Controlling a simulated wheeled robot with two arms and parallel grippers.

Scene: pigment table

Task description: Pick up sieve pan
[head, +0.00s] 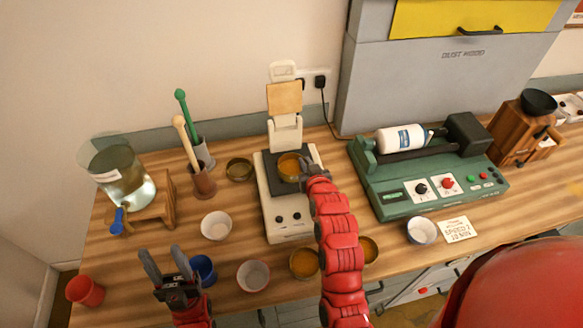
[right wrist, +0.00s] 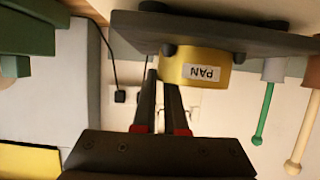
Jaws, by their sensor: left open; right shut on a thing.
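The brass-coloured sieve pan (head: 289,168) sits on the black plate of the white shaker-like device (head: 288,228). It holds orange-brown stuff in the head view. My left gripper (head: 167,264) is open and empty over the front left of the table, by a blue cup (head: 205,268).
A brass ring (head: 239,170), white bowl (head: 215,226), red-rimmed cup (head: 252,276) and orange-filled pans (head: 304,263) stand around the device. A glass jar (head: 122,170) is at left, a red cup (head: 85,291) at front left. A green roller machine (head: 400,200) stands right.

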